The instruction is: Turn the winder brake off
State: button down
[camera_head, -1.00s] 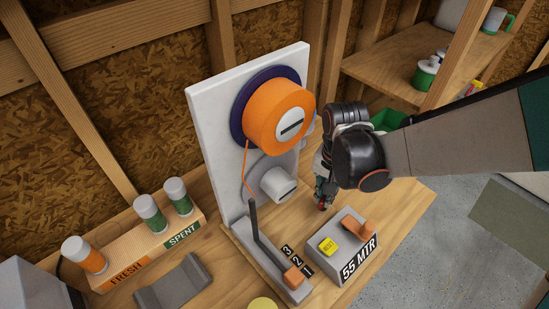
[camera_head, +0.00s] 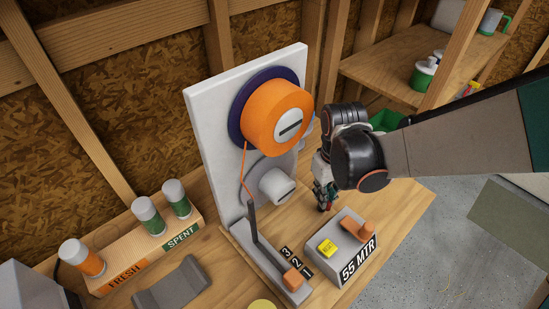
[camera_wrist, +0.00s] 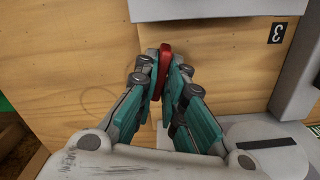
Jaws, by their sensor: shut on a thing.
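The winder is a white upright panel (camera_head: 211,132) with an orange spool (camera_head: 270,118) and a lower grey roller (camera_head: 275,187). My gripper (camera_head: 323,208) is beside the panel's right side, low over the bench. In the wrist view my gripper (camera_wrist: 160,88) is shut on a small red handle-like piece (camera_wrist: 165,62). The fingers partly cover it, and its mounting is hidden. I cannot tell from any marking whether it is the brake.
A grey box (camera_head: 326,264) marked 55 MTR, with a yellow button (camera_head: 327,248) and an orange switch (camera_head: 360,230), stands close in front of my gripper. A wooden rack (camera_head: 150,256) marked FRESH and SPENT holds canisters at left. Bare wooden bench (camera_head: 398,207) shows at right.

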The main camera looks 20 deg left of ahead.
jog(key=shift+s+a+n, duration=0.1)
jog(key=shift+s+n, duration=0.05)
jog(key=shift+n, duration=1.55)
jog(key=c, duration=1.7)
grip_release()
